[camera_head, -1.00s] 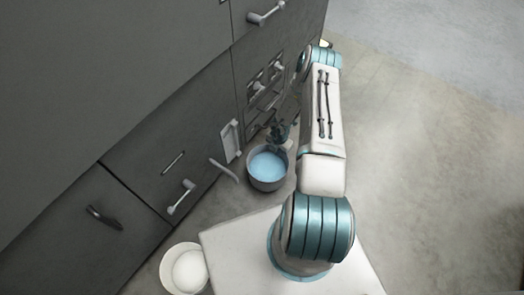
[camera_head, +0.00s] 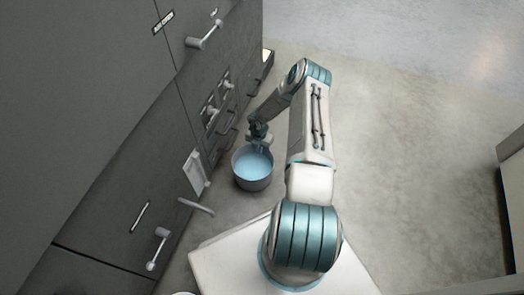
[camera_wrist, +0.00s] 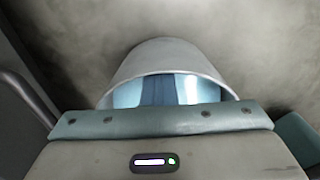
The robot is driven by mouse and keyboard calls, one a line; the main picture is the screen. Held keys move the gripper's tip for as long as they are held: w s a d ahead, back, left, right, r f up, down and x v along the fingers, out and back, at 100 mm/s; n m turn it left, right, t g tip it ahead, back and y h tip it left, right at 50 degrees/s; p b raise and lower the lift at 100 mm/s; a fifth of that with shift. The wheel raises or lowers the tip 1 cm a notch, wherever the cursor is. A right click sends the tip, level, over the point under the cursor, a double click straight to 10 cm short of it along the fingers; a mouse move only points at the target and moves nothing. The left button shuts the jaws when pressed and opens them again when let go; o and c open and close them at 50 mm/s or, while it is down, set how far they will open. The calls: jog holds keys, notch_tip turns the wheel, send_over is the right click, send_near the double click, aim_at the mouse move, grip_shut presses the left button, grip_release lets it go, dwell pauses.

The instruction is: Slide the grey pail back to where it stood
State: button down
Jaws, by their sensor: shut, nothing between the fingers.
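The grey pail (camera_head: 252,182) stands on the floor beside the dark cabinet front, with pale blue inside it. My gripper (camera_head: 259,137) is at the pail's far rim in the head view, shut and empty. I cannot tell whether it touches the rim. In the wrist view the pail (camera_wrist: 172,57) is just beyond the gripper body, with its blue inside partly showing. The gripper body hides the near part of the pail there, and the fingertips are not clear.
Dark cabinets (camera_head: 110,215) with protruding handles (camera_head: 205,36) run along the left. Open concrete floor (camera_head: 410,170) lies to the right, with a grey unit (camera_head: 512,170) at the right edge.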

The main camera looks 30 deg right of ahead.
jog(key=shift+r, duration=0.1)
notch_tip(320, 180, up, 10)
jog(key=p, duration=0.8)
